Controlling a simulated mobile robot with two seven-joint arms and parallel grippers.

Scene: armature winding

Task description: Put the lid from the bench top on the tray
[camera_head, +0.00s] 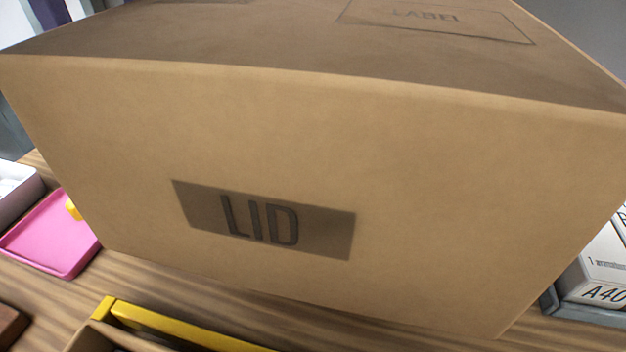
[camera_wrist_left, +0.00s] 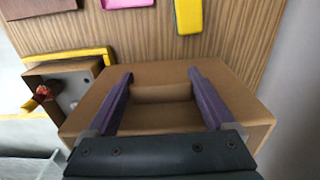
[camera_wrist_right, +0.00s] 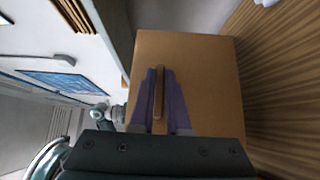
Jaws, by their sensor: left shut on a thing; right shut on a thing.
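A large brown cardboard lid (camera_head: 420,190) fills most of the head view, marked "LID" on its near face and "LABEL" on top. It seems to be held up close to the camera. In the left wrist view my left gripper (camera_wrist_left: 160,76) has its purple fingers wide apart on both sides of a thick brown grip on the lid (camera_wrist_left: 235,85). In the right wrist view my right gripper (camera_wrist_right: 160,72) has its fingers close around a narrow brown bar on the lid (camera_wrist_right: 205,65). Neither gripper shows in the head view. A pink tray (camera_head: 45,245) lies at the left.
A box with a yellow rim (camera_head: 125,312) stands at the bottom of the head view. A white bin (camera_head: 15,195) is at the left edge. A white pack marked A4 (camera_head: 600,270) is at the right. The wooden bench top (camera_head: 200,295) shows bare strips.

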